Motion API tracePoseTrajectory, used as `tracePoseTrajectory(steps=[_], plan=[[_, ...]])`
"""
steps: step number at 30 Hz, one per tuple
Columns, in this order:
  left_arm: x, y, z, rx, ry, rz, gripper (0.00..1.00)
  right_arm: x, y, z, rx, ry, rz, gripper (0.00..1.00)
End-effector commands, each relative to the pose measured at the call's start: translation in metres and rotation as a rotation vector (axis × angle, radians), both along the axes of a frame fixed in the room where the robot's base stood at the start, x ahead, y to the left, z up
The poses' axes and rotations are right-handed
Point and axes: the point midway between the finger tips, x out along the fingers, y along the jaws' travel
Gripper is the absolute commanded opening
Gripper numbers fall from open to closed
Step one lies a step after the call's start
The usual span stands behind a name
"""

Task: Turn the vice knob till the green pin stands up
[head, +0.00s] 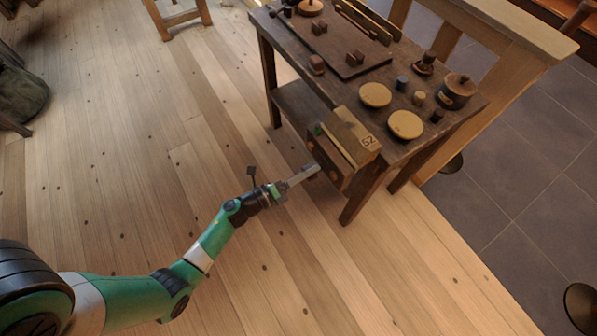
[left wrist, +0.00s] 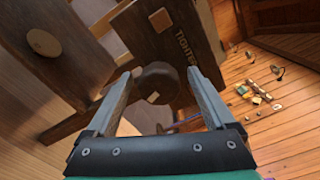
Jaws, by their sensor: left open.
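The vice (head: 355,132) is a wooden block marked "52" at the near edge of the workbench. A small green piece (head: 317,130), apparently the pin, shows at its upper left; its tilt is too small to tell. In the left wrist view the vice knob (left wrist: 157,90) is dark and round with a pale mark, beside a board lettered "TIGHTEN" (left wrist: 185,48). My left gripper (head: 313,170) is open at the front of the vice. In the wrist view its fingers (left wrist: 158,76) lie either side of the knob, with no clear contact. My right gripper is not in view.
The dark workbench (head: 440,120) holds pale discs (head: 405,125), a lidded pot (head: 457,91) and several small turned pieces. A pale wooden bench (head: 505,35) stands behind it. The plank floor (head: 150,150) to the left is open.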

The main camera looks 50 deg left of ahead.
Motion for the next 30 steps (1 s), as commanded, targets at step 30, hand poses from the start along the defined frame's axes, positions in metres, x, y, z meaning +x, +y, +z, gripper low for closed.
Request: tracePoseTrajectory(steps=[30], plan=[[-0.115, 0.012, 0.000, 0.000, -0.002, -0.001, 0.88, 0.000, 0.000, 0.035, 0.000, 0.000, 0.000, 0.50]])
